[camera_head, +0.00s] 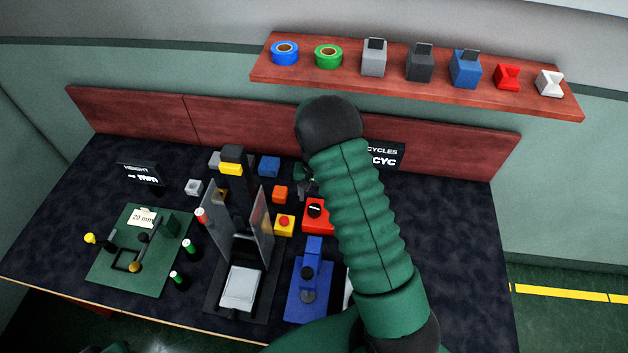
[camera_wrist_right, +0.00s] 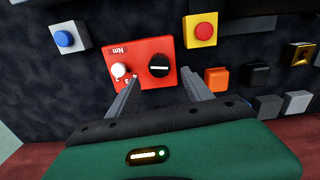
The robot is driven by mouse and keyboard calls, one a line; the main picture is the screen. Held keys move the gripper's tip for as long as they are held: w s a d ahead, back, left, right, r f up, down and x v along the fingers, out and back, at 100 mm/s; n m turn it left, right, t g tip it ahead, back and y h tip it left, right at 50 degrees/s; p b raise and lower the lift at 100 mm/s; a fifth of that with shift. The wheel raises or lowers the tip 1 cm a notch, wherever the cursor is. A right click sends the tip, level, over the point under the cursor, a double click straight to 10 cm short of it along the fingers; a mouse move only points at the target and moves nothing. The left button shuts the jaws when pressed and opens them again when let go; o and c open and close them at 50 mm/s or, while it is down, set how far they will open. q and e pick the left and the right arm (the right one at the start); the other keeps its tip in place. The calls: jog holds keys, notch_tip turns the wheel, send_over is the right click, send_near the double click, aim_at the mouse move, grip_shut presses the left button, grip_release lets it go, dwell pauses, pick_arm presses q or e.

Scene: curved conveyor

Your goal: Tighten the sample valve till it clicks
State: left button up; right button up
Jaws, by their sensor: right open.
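A red box (camera_wrist_right: 140,50) with a black dial (camera_wrist_right: 158,65), a white knob (camera_wrist_right: 119,71) and an "Nm" label lies ahead of my right gripper (camera_wrist_right: 160,88) in the right wrist view. The gripper is open, with nothing between its fingers, and its fingertips are at the box's near edge; contact cannot be told. In the head view the red box (camera_head: 316,213) is partly covered by my right arm, and the gripper (camera_head: 304,178) shows only in small part. Which part is the sample valve is unclear. My left gripper is not in view.
A yellow box with a red button (camera_head: 284,225) sits beside the red box. A press with clear guards (camera_head: 238,240) stands left of it. A green plate (camera_head: 120,270) with a lever lies further left. A shelf (camera_head: 440,95) with tape rolls and blocks hangs behind.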

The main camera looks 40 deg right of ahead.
aim_at(316, 209)
notch_tip(316, 209, up, 10)
dwell(0.5)
jog(key=f+n+p, duration=0.1)
jog(key=f+n, duration=0.3)
jog(key=f, duration=0.1)
jog(key=f+n+p, duration=0.1)
jog(key=f+n, duration=0.3)
jog(key=f, duration=0.2)
jog(key=f+n+p, duration=0.1)
jog(key=f+n, duration=0.2)
jog(key=f, duration=0.3)
jog(key=shift+s+n, duration=0.3)
jog(key=shift+n, duration=0.1)
